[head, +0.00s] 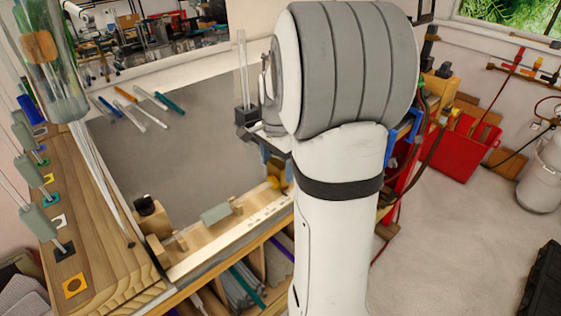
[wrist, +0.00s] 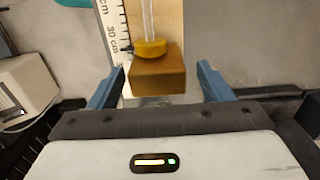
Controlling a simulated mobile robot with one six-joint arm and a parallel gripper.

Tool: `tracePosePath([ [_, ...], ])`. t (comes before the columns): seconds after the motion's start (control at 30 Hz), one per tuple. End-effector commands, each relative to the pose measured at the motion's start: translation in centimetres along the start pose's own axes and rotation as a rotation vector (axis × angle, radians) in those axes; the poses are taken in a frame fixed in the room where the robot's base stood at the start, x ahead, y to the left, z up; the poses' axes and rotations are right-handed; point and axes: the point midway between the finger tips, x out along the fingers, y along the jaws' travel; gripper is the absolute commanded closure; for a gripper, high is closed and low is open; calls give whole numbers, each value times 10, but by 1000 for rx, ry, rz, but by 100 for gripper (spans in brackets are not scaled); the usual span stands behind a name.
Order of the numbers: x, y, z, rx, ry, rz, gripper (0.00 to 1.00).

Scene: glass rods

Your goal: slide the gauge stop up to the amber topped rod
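In the wrist view my gripper (wrist: 158,88) is open. Its blue fingers stand either side of a brown wooden block (wrist: 158,76), probably the gauge stop, with a gap showing on each side. A clear rod (wrist: 149,20) with an amber round top (wrist: 151,48) lies beyond the block, along a centimetre ruler (wrist: 114,30). The amber top overlaps the block's far edge in this view; I cannot tell whether they touch. In the head view the amber top (head: 278,183) shows at the right end of the wooden gauge (head: 205,248), below my gripper (head: 278,160). The block is not clear there.
A grey-green block (head: 215,213) and small wooden supports (head: 236,205) stand along the gauge. Several loose rods (head: 149,115) lie at the back of the grey mat (head: 190,160). A wooden rack (head: 90,235) with coloured squares is at left. The middle of the mat is clear.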

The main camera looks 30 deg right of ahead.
Motion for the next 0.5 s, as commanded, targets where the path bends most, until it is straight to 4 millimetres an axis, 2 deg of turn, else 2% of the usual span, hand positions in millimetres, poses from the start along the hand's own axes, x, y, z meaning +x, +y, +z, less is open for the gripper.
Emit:
tracePosePath([
  [0.23,-6,0,-1,1,2,-1,27],
  [0.5,-50,0,-1,1,2,-3,27],
])
